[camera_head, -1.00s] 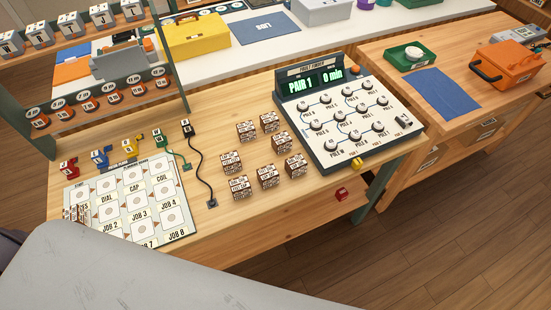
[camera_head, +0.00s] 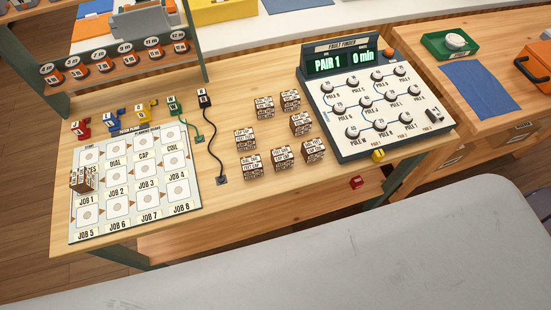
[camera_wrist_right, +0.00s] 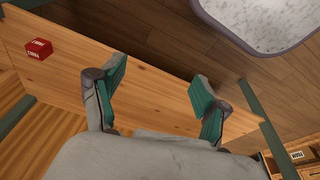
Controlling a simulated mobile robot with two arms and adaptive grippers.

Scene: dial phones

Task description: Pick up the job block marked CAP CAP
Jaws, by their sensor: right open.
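Several brown-and-white lettered job blocks stand on the bench between the plan board and the fault finder, among them a front middle block (camera_head: 282,157), a front right block (camera_head: 314,150) and a back block (camera_head: 290,99). Their lettering is too small to tell which is marked CAP CAP. Another block (camera_head: 83,180) sits on the left edge of the plan board (camera_head: 128,236). My right gripper (camera_wrist_right: 158,97) is open and empty in the right wrist view, with the wooden bench front and floor beyond its fingers. My left gripper is not in view.
The fault finder (camera_head: 376,110) stands right of the blocks and reads PAIR 1, 0 min. Black and green cords (camera_head: 209,135) lie left of them. A red block (camera_wrist_right: 39,48) shows in the right wrist view.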

